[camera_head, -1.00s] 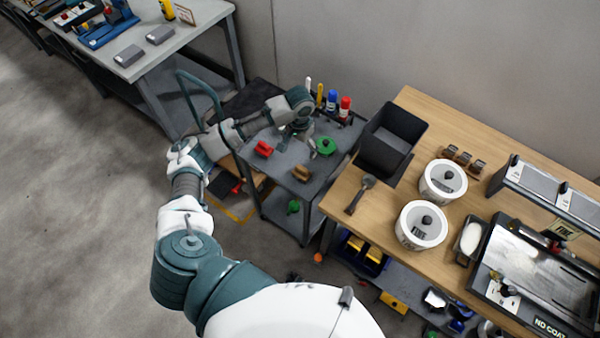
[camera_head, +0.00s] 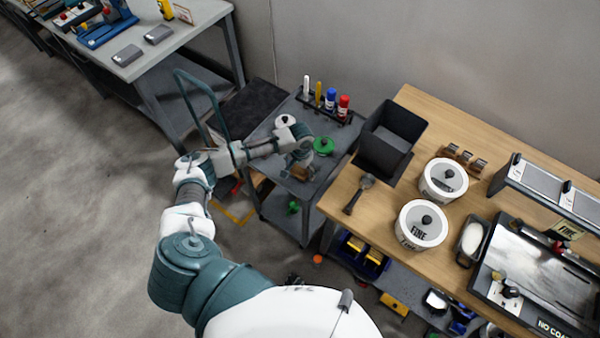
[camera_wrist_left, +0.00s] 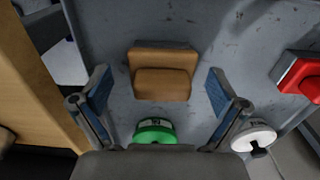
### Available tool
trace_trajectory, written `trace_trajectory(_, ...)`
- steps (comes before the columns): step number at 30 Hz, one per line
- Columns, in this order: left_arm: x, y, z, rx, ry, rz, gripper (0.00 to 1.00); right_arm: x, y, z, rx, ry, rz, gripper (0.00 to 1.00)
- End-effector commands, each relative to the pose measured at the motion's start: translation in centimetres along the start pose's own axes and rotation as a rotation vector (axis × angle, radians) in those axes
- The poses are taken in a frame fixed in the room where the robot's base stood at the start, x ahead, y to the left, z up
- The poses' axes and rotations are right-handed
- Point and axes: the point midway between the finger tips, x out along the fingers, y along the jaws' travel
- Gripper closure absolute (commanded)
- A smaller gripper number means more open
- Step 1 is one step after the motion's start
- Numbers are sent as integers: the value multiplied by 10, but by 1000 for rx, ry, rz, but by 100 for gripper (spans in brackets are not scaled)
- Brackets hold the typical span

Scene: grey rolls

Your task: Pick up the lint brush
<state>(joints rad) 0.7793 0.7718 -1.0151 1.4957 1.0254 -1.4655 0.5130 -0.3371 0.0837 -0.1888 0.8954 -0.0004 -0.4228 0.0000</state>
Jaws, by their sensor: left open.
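A brown, block-shaped object (camera_wrist_left: 162,76), which looks like the lint brush, lies on the grey cart top. Its bristles cannot be made out. In the wrist view it sits between the two spread fingers of my left gripper (camera_wrist_left: 158,72), apart from both. In the head view my left gripper (camera_head: 300,157) hangs over the cart, right by the brown object (camera_head: 303,174), and partly covers it. The gripper is open and empty. My right gripper does not show.
On the cart stand a green round item (camera_head: 324,146), a white round item (camera_head: 285,121) and a rack of bottles (camera_head: 325,109). A red item (camera_wrist_left: 301,73) lies to one side. The wooden table (camera_head: 335,207) with a dark bin (camera_head: 388,143) and a dark handled tool (camera_head: 358,194) adjoins the cart.

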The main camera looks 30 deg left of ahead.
Motion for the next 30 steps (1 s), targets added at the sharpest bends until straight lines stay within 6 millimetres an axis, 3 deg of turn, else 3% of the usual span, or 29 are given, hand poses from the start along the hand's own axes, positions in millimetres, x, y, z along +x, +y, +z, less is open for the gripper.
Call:
trace_trajectory(5, 1, -3, 0, 0, 1, 2, 2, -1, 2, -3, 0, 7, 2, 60)
trace_trajectory(12, 1, -4, 0, -1, 0, 2, 60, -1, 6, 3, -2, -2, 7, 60)
trace_trajectory(14, 1, -3, 0, -1, 0, 2, 70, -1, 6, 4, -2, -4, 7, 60)
trace_trajectory(23, 0, -3, 0, -1, -3, 0, 70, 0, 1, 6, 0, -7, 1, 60)
trace_trajectory(30, -20, -4, 0, -1, 1, 1, 70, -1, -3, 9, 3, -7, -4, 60)
